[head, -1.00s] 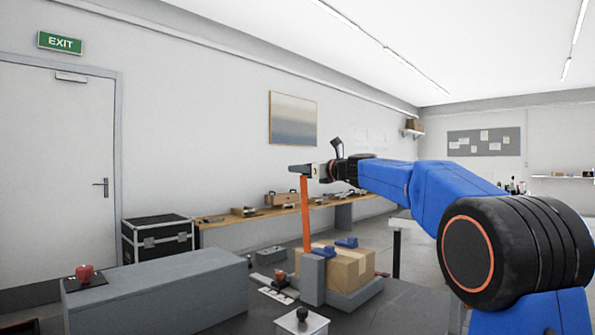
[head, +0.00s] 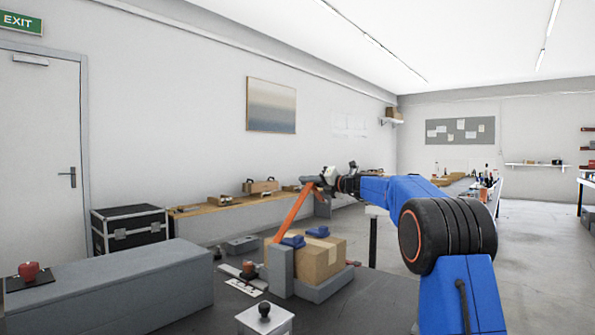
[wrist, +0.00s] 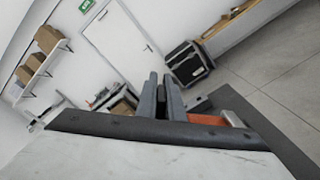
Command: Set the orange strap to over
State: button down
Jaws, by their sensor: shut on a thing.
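The orange strap (head: 295,212) runs taut and slanting from a grey upright block (head: 280,272) up to my gripper (head: 308,184). My gripper is shut on its upper end, above and a little behind the cardboard box (head: 320,262). The box sits in a low grey holder (head: 325,287) beside the upright block. Two blue pieces (head: 293,241) lie on the box top. In the wrist view, my two grey fingers (wrist: 161,88) are close together, and a short piece of orange strap (wrist: 208,119) shows beside them. The strap's lower fastening is hidden.
A long grey block (head: 110,290) with a red button (head: 29,271) stands at left. A black-knobbed post (head: 264,312) is in front. A black case (head: 130,230) and a wooden bench (head: 230,203) stand by the wall. Space above the box is open.

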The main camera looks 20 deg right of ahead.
jog(key=w+d+f+m, duration=0.2)
jog(key=f+m, duration=0.1)
jog(key=f, duration=0.5)
jog(key=w+d+f+m, duration=0.2)
jog(key=d+f, duration=0.1)
jog(key=f, duration=0.5)
jog(key=shift+d+f+m, duration=0.25)
jog(key=shift+f+m, duration=0.15)
jog(key=c, duration=1.9)
grip_release()
jog(key=shift+s, duration=0.1)
jog(key=shift+o, duration=0.2)
jog(key=v, duration=1.7)
